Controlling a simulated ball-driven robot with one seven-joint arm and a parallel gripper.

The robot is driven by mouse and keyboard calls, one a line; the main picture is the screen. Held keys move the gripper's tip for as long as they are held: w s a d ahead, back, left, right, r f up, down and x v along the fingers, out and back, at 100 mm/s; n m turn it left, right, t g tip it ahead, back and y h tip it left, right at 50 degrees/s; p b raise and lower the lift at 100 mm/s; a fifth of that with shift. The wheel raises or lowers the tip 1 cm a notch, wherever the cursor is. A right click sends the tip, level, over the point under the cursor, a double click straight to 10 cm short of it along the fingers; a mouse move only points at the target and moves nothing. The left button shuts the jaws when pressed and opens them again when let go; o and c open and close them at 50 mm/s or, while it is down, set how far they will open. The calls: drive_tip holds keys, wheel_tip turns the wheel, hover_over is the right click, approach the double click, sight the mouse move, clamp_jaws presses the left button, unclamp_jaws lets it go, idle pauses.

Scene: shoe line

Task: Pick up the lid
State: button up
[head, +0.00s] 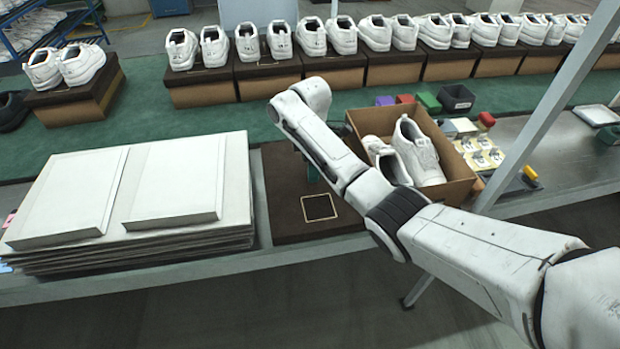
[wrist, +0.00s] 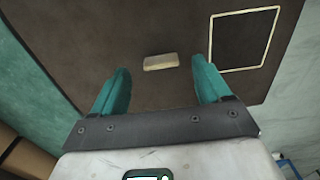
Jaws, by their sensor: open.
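The lid (head: 285,222) is a flat dark brown panel with a pale square outline. It lies on the table between the white stack and an open shoe box. My arm covers part of it in the head view. In the wrist view the lid (wrist: 150,25) fills the upper middle, with a small tan block or tab (wrist: 161,62) on it and the square outline to the right. My gripper (wrist: 163,85) has two teal fingers spread apart on either side of that tab, with nothing between them. I cannot tell how far above the lid they are.
An open cardboard box (head: 462,192) with white shoes stands right of the lid. A stack of white sheets (head: 235,190) is close on its left. Shoes on boxes line the green belt (head: 190,128) behind. Small coloured items and a slanted post are at right.

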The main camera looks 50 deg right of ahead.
drive_tip(key=shift+f, duration=1.25)
drive_tip(key=shift+c, duration=0.3)
drive_tip(key=c, duration=1.1)
drive_tip(key=shift+r, duration=0.15)
wheel_tip(320, 180, up, 18)
drive_tip(key=p, duration=0.6)
